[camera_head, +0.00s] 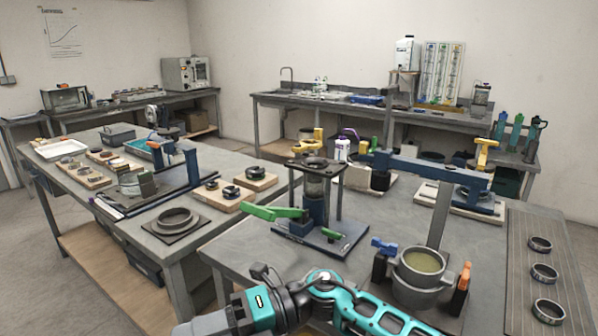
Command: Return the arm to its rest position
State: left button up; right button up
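A long blue arm (425,169) lies roughly level above the right bench, its left end near a green handle (374,144) and its right end near a yellow handle (485,152). Below its right end is a blue stand on a pale wooden board (428,192). A blue frame (315,205) with a green lever (272,212) stands to the left. I cannot tell which part is the task's arm. A teal and grey link of mine (325,281) crosses the bottom edge; neither of my grippers shows.
A metal pot (419,275) with blue and orange clamps stands at the bench's front. Several dark rings (543,273) lie on a grooved board at right. The left bench (200,232) carries trays, rings and blocks. Bare bench top shows left of the pot.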

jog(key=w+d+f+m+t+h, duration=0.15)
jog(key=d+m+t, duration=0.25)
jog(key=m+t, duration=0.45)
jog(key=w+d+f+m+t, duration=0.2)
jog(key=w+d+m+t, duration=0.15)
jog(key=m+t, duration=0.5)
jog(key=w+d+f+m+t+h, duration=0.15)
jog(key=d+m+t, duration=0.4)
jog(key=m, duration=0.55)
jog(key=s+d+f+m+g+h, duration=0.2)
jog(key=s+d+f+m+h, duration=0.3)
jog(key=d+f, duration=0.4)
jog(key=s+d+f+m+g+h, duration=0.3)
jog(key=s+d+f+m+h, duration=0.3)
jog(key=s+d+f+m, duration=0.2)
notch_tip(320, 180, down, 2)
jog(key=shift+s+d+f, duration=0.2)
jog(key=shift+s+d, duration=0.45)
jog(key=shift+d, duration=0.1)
